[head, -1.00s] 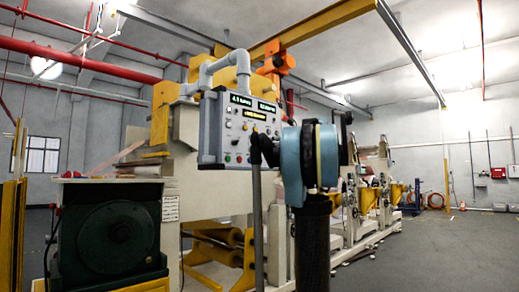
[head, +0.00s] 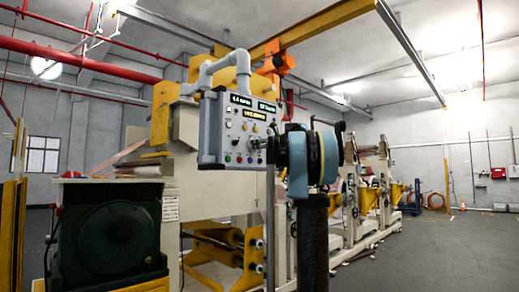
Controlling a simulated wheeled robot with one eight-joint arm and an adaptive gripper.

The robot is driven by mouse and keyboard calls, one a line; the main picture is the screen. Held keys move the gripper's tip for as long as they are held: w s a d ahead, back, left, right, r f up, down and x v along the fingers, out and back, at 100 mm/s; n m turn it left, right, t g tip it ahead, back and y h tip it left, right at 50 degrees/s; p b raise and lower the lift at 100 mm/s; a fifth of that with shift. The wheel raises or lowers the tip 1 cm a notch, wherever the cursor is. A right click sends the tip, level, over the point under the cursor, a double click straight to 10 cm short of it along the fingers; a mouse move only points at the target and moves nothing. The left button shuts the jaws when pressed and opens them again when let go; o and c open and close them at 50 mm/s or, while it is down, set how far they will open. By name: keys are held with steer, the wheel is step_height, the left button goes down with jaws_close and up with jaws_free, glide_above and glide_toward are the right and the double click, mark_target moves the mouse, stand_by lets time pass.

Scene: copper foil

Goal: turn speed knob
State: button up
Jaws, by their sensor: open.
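The control panel (head: 221,130) is a grey box with lit displays at the top and several small knobs and buttons below. I cannot tell which one is the speed knob; its label is too small to read. My gripper (head: 256,144) is at the panel's lower right, pointing left at the panel face. Its fingers are small in the picture, and I cannot tell whether they touch a knob. The gripper and my blue wrist hide part of the panel's lower right edge.
A grey pipe arm (head: 222,68) carries the panel. A large dark green motor (head: 112,240) stands at the lower left. Yellow rollers (head: 215,252) sit below the panel. Open grey floor (head: 440,250) lies to the right.

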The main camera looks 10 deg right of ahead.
steer(key=c, duration=1.1)
steer(key=shift+o, duration=0.2)
steer(key=shift+n, duration=0.3)
steer(key=n+y, duration=0.1)
steer(key=n, duration=1.2)
steer(key=shift+d+f, duration=0.1)
steer(key=shift+d, duration=0.05)
steer(key=shift+n, duration=2.7)
